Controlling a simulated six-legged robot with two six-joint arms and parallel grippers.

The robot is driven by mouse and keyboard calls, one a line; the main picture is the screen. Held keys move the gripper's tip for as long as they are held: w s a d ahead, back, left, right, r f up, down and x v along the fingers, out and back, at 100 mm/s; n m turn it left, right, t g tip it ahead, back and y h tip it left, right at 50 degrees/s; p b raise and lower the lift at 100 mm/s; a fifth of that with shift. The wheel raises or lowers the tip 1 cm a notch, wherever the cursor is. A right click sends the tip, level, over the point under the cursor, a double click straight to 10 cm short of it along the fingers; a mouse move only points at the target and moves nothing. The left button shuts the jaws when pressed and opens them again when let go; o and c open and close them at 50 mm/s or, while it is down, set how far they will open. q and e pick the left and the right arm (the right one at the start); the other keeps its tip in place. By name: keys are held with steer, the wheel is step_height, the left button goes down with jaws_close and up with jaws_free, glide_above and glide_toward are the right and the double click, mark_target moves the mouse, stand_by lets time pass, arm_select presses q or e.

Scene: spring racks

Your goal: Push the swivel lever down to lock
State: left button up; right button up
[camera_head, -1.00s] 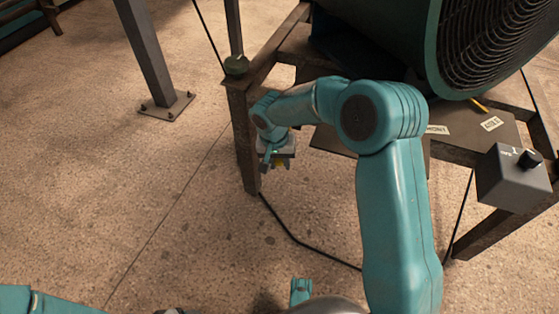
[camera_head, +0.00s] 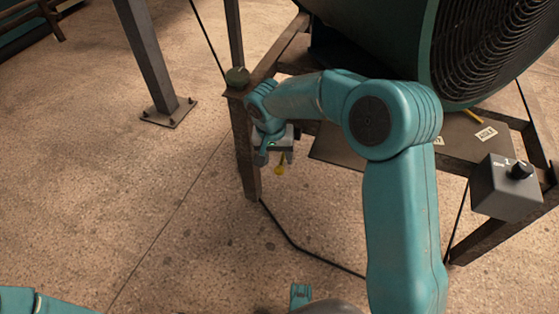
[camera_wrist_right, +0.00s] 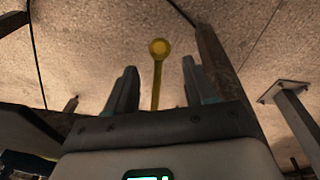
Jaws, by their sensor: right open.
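The swivel lever is a thin yellow rod with a round yellow knob (camera_head: 279,170). In the head view the knob shows just below my right gripper (camera_head: 275,158), near the frame's front-left leg. In the right wrist view the lever (camera_wrist_right: 158,75) stands between the two dark fingers of the right gripper (camera_wrist_right: 162,85), with gaps on both sides. The right gripper is open and holds nothing. The lever's base is hidden.
A brown metal frame (camera_head: 245,155) carries a large green drum-shaped machine (camera_head: 385,35) with a dark grille. A grey switch box (camera_head: 505,187) with a black knob is at its right. A grey post (camera_head: 148,60) stands at the left. A black cable (camera_head: 300,242) crosses the open floor.

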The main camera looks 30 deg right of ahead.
step_height(320, 180, up, 9)
steer(key=a+p, duration=0.1)
steer(key=p, duration=0.1)
steer(key=shift+s+a, duration=0.15)
steer(key=shift+s, duration=0.1)
